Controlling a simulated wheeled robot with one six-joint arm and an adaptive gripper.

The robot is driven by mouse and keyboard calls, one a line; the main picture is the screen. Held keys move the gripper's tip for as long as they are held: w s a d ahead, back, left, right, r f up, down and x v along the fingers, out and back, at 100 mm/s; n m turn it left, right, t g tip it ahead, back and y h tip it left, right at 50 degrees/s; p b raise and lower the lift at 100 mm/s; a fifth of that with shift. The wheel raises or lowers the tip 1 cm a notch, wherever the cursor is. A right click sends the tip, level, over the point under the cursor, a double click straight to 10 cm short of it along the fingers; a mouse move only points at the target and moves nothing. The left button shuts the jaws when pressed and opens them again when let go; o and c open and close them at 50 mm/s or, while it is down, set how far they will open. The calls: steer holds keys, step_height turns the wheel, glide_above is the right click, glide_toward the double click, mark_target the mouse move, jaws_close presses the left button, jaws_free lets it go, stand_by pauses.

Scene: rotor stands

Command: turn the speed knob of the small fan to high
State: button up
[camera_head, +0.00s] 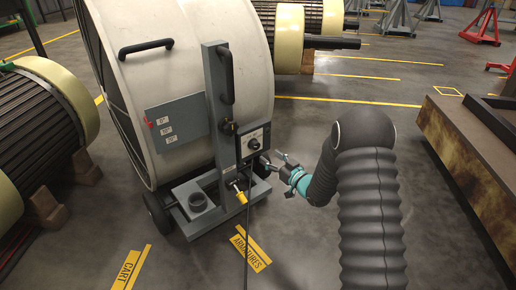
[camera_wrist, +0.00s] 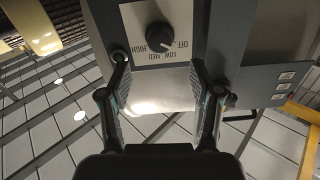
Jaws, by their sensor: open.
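The fan is a large cream drum (camera_head: 190,75) on a wheeled grey frame with a grey control box (camera_head: 253,141). The black speed knob (camera_head: 254,143) sits on the box's pale dial plate. In the wrist view the knob (camera_wrist: 160,36) is round and dark, with OFF, LOW, MED and HIGH printed around it; I cannot tell which mark it points at. My gripper (camera_head: 275,160) is just right of and slightly below the box. In the wrist view my gripper (camera_wrist: 158,62) is open and empty, its fingertips apart on either side below the knob, not closed on it.
A black handle (camera_head: 226,74) stands on the frame's upright, and a black cable (camera_head: 248,230) hangs from the box. A yellow-handled part (camera_head: 240,191) is low on the frame. Rotors (camera_head: 45,110) stand left; a rusty-sided bench (camera_head: 460,160) stands right.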

mark_target(257, 147)
steer(key=x, duration=0.8)
steer(key=shift+w+a, duration=0.1)
steer(key=shift+a, duration=0.1)
steer(key=shift+c, duration=0.2)
steer(key=c, duration=1.1)
